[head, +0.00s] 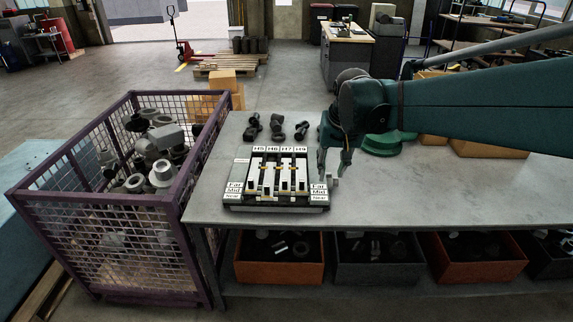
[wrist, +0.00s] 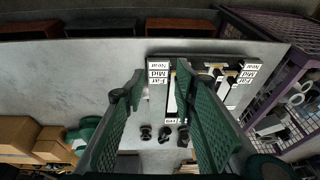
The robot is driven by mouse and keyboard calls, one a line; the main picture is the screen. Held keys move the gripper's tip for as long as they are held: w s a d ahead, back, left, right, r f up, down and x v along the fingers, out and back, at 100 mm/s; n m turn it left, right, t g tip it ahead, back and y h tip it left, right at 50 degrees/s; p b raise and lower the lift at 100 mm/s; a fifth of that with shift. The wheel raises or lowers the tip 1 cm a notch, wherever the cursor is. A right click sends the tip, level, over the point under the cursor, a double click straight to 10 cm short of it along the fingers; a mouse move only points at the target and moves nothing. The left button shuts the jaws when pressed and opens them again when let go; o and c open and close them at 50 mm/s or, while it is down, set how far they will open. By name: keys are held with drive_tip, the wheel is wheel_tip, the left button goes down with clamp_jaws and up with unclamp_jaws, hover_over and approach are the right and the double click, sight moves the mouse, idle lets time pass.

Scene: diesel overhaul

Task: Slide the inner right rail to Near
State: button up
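The rail board (head: 275,203) lies on the bench, with rails under labels H5, H6, H7 and H9 and Far, Mid, Near plates on both sides. My gripper (head: 334,174) points down just right of the board, open, apart from that rail. In the wrist view, my gripper's (wrist: 158,72) green fingers are spread with nothing held; the right finger hides part of the board (wrist: 160,60).
Dark metal parts (head: 276,128) stand behind the board. A purple mesh crate (head: 110,200) full of parts stands left of the bench. Green round parts (head: 382,144) and cardboard boxes (head: 490,149) lie at the right back. The bench (head: 440,195) is clear right of the board.

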drive_tip(key=w+a+f+g+p, duration=0.1)
drive_tip(key=w+a+f, duration=0.25)
drive_tip(key=w, duration=0.25)
drive_tip(key=w+a+f+g+p, duration=0.1)
drive_tip(key=w+a+f, duration=0.1)
drive_tip(key=w+a, duration=0.3)
drive_tip(key=g+p, duration=0.1)
drive_tip(key=p, duration=0.1)
hover_over(285, 180)
drive_tip(key=shift+h, duration=0.3)
drive_tip(key=f, duration=0.8)
drive_tip(key=shift+d+f, duration=0.2)
drive_tip(key=shift+w+a+f, duration=0.1)
drive_tip(key=shift+a+f, duration=0.15)
drive_tip(key=shift+f, duration=0.1)
drive_tip(key=shift+f, duration=0.15)
drive_tip(key=shift+f+p, duration=0.35)
drive_tip(key=shift+f, duration=3.4)
drive_tip(key=shift+c, duration=0.2)
clamp_jaws()
